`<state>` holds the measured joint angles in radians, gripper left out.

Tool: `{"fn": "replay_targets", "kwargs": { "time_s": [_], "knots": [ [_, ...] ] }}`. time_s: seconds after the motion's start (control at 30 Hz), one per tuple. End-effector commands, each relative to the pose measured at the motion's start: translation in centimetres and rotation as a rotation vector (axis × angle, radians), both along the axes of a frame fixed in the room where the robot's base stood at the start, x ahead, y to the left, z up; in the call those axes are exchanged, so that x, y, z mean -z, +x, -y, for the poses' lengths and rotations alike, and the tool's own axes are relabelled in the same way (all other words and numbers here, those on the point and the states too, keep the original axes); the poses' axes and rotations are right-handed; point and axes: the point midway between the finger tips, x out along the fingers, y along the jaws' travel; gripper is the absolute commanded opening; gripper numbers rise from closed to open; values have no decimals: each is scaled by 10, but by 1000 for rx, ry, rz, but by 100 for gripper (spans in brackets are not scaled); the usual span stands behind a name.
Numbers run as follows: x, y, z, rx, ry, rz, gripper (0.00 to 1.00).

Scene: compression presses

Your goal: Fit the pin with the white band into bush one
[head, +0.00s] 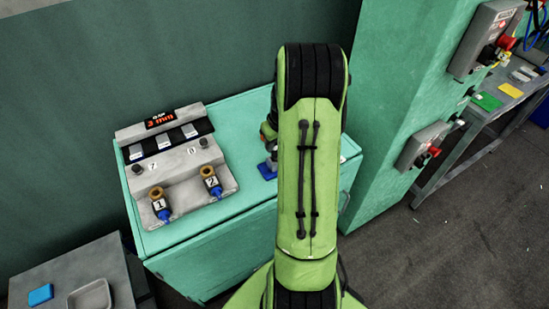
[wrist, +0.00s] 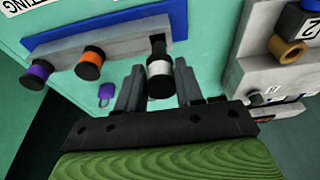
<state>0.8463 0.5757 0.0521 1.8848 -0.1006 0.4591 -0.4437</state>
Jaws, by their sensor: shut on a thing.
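The pin with the white band (wrist: 160,72) is between the fingers of my gripper (wrist: 159,90) in the wrist view, and the gripper is shut on it. A dark length shows between its band and the grey pin rack (wrist: 122,45), unlike on its neighbours. I cannot tell whether its tip is clear of the rack. Bush one (head: 156,193) is a brass ring with a blue part by the label 1, at the front left of the grey press fixture (head: 185,180). My arm hides the gripper and the pin in the head view.
A purple-banded pin (wrist: 40,72) and an orange-banded pin (wrist: 91,62) stand in the rack. A small purple padlock-shaped item (wrist: 106,92) lies nearby. Bush two (head: 208,172) is right of bush one; its brass ring also shows in the wrist view (wrist: 288,50). A green pillar (head: 400,100) stands at right.

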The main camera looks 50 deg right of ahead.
Motion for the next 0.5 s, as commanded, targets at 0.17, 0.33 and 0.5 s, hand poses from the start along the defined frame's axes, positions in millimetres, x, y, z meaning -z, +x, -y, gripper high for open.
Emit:
{"fn": "replay_targets", "kwargs": {
  "time_s": [0.17, 0.33, 0.5],
  "knots": [
    [-1, 0, 0, 0, 0, 1, 5],
    [-12, 0, 0, 0, -1, 1, 5],
    [-24, 0, 0, 0, -1, 0, 5]
  ]
}}
